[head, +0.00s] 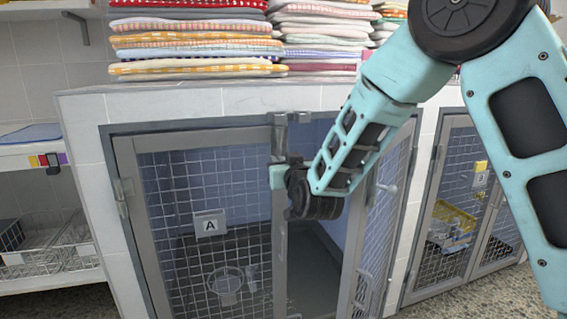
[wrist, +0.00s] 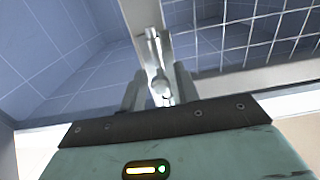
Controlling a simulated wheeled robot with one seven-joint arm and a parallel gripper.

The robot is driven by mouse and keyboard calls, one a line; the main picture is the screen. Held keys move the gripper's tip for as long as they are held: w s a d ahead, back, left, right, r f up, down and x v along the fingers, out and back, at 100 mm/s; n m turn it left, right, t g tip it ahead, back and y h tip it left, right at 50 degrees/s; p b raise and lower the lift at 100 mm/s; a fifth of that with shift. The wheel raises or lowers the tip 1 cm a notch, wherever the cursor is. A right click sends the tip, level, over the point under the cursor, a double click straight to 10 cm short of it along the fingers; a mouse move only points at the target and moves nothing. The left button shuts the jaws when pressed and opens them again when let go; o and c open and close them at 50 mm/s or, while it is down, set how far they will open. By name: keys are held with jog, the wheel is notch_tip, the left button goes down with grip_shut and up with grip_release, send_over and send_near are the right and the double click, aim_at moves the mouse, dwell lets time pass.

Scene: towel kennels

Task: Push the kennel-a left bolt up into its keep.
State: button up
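The kennel-a left door (head: 207,170) has a grey frame, wire mesh and a plate marked A (head: 210,223). Its metal left bolt (head: 279,137) is at the top of the door's right-hand upright. My gripper (head: 277,163) is at that upright, just below the bolt's upper part. In the wrist view the bolt (wrist: 153,48) stands upright between the two fingers of my gripper (wrist: 159,88), which are apart on either side of its knob. I cannot tell whether they touch it. The keep and the bolt's tip are not clear.
The kennel-a right door (head: 374,235) stands swung out at an angle, close to my arm. Folded towels (head: 195,42) are stacked on the kennel top. Another mesh kennel door (head: 450,215) is at the right. Wire baskets (head: 50,245) sit on a shelf at the left.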

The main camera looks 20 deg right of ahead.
aim_at(280, 144)
grip_shut()
jog(key=shift+r+p, duration=1.05)
jog(key=shift+r, duration=0.9)
jog(key=shift+f, duration=0.1)
jog(key=shift+o, duration=1.6)
grip_release()
jog(key=s+b, duration=0.9)
jog(key=s, duration=0.8)
jog(key=shift+s+b, duration=0.2)
jog(key=shift+b, duration=0.15)
